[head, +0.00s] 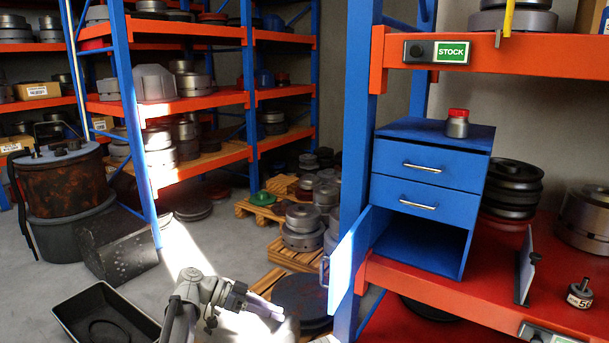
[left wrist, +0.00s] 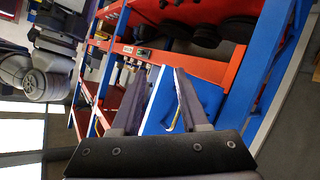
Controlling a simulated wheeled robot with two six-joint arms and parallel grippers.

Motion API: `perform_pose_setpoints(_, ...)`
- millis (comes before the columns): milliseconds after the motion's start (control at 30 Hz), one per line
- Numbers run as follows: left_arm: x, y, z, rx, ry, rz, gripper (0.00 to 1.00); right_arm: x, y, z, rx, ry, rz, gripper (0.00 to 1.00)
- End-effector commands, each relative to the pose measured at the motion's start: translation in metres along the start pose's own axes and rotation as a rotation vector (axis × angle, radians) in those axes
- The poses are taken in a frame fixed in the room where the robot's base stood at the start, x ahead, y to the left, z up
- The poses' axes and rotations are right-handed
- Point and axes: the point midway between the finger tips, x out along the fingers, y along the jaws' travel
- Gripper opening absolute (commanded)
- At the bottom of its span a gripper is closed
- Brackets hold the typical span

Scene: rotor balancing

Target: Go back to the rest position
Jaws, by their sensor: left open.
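My left gripper (head: 264,306) is at the bottom of the head view, left of the blue cabinet's open door. In the left wrist view its two fingers (left wrist: 158,78) are apart, with nothing held between them. The blue door (head: 346,262) hangs open at the cabinet's left, its handle facing my left gripper's side. In the left wrist view a blue panel with a pale handle shows beyond and between the fingers. In the head view the gripper is apart from the door. My right gripper is not in view.
The blue cabinet (head: 430,185) stands on the red shelf (head: 462,292), its lower compartment open and its two drawers shut. A red-capped jar (head: 457,124) is on top. A black tray (head: 108,312) lies on the floor at lower left. Pallets with metal parts stand behind the gripper.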

Motion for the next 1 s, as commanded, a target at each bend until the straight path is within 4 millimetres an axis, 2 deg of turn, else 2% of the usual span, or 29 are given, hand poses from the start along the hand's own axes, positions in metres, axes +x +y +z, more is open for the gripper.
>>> perform_pose_setpoints(33,0.02,0.013,0.013,-0.056,-0.068,-0.004,0.44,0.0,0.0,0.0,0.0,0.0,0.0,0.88)
perform_pose_setpoints(167,0.063,0.04,0.053,-0.243,-0.284,-0.069,0.44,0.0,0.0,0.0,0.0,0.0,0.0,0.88)
perform_pose_setpoints(200,0.075,0.051,0.07,-0.309,-0.367,-0.109,0.44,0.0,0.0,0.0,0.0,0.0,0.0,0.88)
perform_pose_setpoints(300,0.096,0.076,0.111,-0.462,-0.562,-0.253,0.44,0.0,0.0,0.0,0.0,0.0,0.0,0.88)
perform_pose_setpoints(400,0.101,0.093,0.142,-0.568,-0.702,-0.421,0.44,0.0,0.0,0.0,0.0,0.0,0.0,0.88)
perform_pose_setpoints(533,0.096,0.11,0.168,-0.646,-0.812,-0.63,0.44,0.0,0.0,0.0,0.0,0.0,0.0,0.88)
perform_pose_setpoints(767,0.077,0.13,0.193,-0.695,-0.884,-0.967,0.44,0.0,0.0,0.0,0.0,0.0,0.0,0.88)
perform_pose_setpoints(833,0.068,0.134,0.175,-0.703,-0.881,-0.995,0.44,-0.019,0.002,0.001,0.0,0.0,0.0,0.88)
perform_pose_setpoints(1000,0.055,0.147,0.147,-0.704,-0.881,-0.991,0.44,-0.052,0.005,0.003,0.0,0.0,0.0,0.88)
